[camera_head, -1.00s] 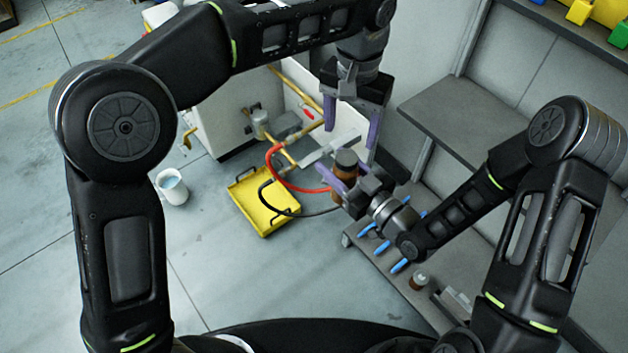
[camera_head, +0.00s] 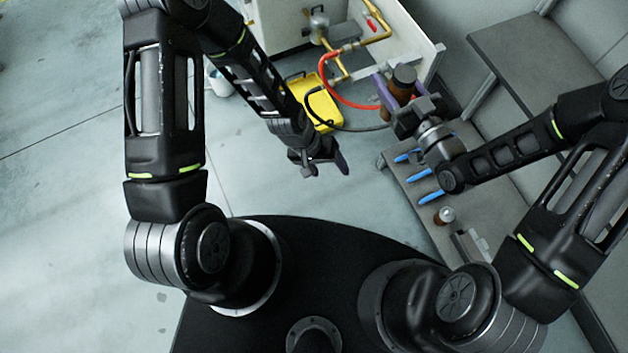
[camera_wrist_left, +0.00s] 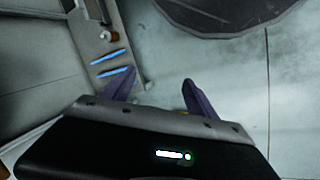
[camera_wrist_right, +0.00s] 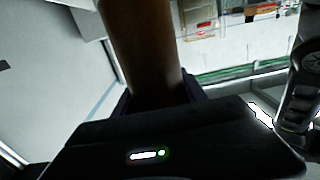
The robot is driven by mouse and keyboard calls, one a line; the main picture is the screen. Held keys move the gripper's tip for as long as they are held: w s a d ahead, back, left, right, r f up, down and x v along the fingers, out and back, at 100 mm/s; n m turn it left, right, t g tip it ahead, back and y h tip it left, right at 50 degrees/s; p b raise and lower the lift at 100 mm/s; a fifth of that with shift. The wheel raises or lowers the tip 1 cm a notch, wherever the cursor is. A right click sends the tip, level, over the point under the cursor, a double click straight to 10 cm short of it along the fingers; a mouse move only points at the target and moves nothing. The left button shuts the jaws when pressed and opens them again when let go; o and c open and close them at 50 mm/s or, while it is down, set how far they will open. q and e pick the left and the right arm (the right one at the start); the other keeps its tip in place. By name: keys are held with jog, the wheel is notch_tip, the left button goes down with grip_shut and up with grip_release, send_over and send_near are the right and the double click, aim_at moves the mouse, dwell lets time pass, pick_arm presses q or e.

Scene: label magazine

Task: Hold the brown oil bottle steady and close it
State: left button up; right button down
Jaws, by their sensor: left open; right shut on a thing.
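My right gripper (camera_head: 390,98) is shut around the bottle's body. In the right wrist view the brown bottle (camera_wrist_right: 143,45) rises from between the fingers, and its top is out of the picture. My left gripper (camera_head: 338,166) is apart from the bottle, low and to its left in the head view. In the left wrist view its two purple fingers (camera_wrist_left: 157,88) are spread with nothing between them.
A grey bench (camera_head: 405,172) holds several blue tools (camera_head: 420,174) and a small brown bottle with a pale top (camera_head: 445,215). A yellow tray (camera_head: 320,103) and red hose (camera_head: 335,95) are behind my left gripper. A grey shelf (camera_head: 530,50) stands at right.

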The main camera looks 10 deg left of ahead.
pick_arm(q)
jog(key=s+a+f, duration=0.1)
jog(key=s, duration=0.7)
jog(key=shift+s+a+f, duration=0.15)
jog(key=shift+s+a, duration=0.15)
jog(key=shift+s, duration=0.1)
